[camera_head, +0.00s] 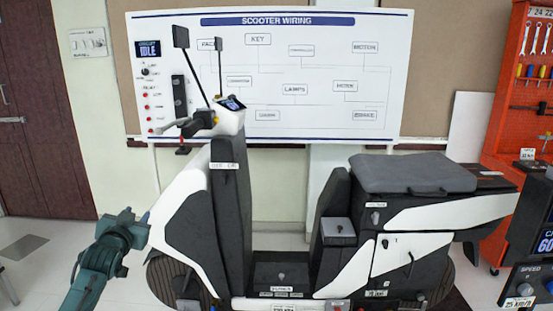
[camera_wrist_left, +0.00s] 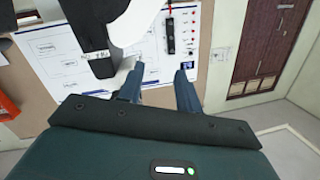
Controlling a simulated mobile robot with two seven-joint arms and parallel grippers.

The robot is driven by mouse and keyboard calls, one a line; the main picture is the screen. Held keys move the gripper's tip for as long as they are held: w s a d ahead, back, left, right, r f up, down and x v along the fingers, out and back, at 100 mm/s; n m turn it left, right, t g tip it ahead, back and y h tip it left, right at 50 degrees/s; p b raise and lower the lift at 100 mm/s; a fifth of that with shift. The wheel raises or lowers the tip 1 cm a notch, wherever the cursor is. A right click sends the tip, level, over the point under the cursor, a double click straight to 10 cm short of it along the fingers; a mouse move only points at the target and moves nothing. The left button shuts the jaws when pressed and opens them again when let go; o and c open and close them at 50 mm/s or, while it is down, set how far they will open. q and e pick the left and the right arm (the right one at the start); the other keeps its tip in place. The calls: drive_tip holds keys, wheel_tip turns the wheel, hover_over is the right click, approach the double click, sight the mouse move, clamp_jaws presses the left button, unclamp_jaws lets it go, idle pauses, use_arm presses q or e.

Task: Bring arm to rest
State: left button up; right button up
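My left arm comes in from the lower left in the head view. Its gripper (camera_head: 140,218) is beside the front shield of the black and white scooter (camera_head: 186,222), at the left. In the left wrist view the two fingers of my left gripper (camera_wrist_left: 158,75) stand apart with nothing between them. The scooter's white and black front part (camera_wrist_left: 95,30) shows beyond them at the upper left. I cannot tell whether a finger touches the scooter. My right gripper is in neither view.
A scooter wiring board (camera_head: 300,105) stands behind the scooter. An orange tool rack (camera_head: 520,110) is at the right, with a dark display unit (camera_head: 530,240) in front of it. A brown door (camera_head: 40,110) is at the left. The floor at the lower left is clear.

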use_arm(q)
drive_tip(key=s+d+f+m+g+h, duration=0.1)
drive_tip(key=s+d+f+h, duration=0.1)
drive_tip(key=s+d+f, duration=0.55)
drive_tip(key=s+d+f+g+h, duration=0.15)
drive_tip(key=s+d+f, duration=0.25)
drive_tip(key=s+f, duration=0.5)
drive_tip(key=s+d+f+m+g+h, duration=0.1)
drive_tip(key=s+d+f+g, duration=0.1)
drive_tip(key=s+d+f, duration=0.45)
drive_tip(key=s+d+f+g, duration=0.1)
drive_tip(key=s+d, duration=0.1)
drive_tip(key=s, duration=0.6)
drive_tip(key=s+d+f+n+h, duration=0.1)
drive_tip(key=s+f, duration=0.1)
drive_tip(key=s, duration=0.6)
drive_tip(key=shift+s+d+g, duration=0.3)
drive_tip(key=shift+d+g, duration=0.05)
drive_tip(key=shift+d, duration=0.05)
